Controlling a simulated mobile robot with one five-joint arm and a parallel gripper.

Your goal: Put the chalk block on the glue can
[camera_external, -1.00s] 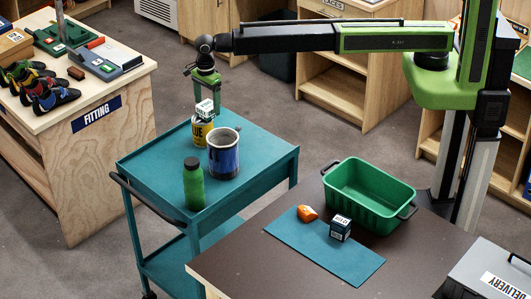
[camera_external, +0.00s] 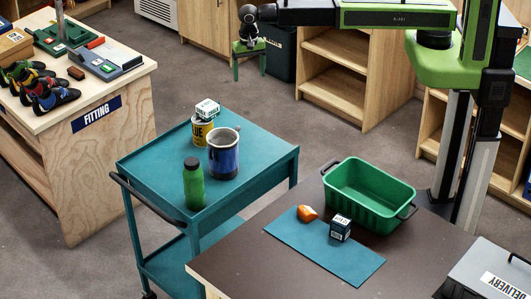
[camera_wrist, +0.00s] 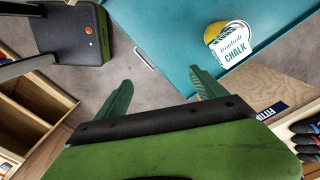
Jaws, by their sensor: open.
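The white chalk block (camera_external: 207,107) rests on top of the yellow glue can (camera_external: 203,133) on the teal cart. It looks slightly turned on the lid. In the wrist view the chalk block (camera_wrist: 236,47) shows its "CHALK" lettering, and part of the glue can (camera_wrist: 214,31) shows beside it. My gripper (camera_external: 249,70) is raised, off the far side of the cart and apart from the block. Its two green fingers (camera_wrist: 161,92) are spread with nothing between them.
A blue mug (camera_external: 223,158) and a green bottle (camera_external: 193,186) stand on the cart (camera_external: 255,155) near the can. The brown table holds a green bin (camera_external: 345,205), an orange piece (camera_external: 307,213) and a dark box (camera_external: 341,228) on a teal mat. Open floor lies beyond the cart.

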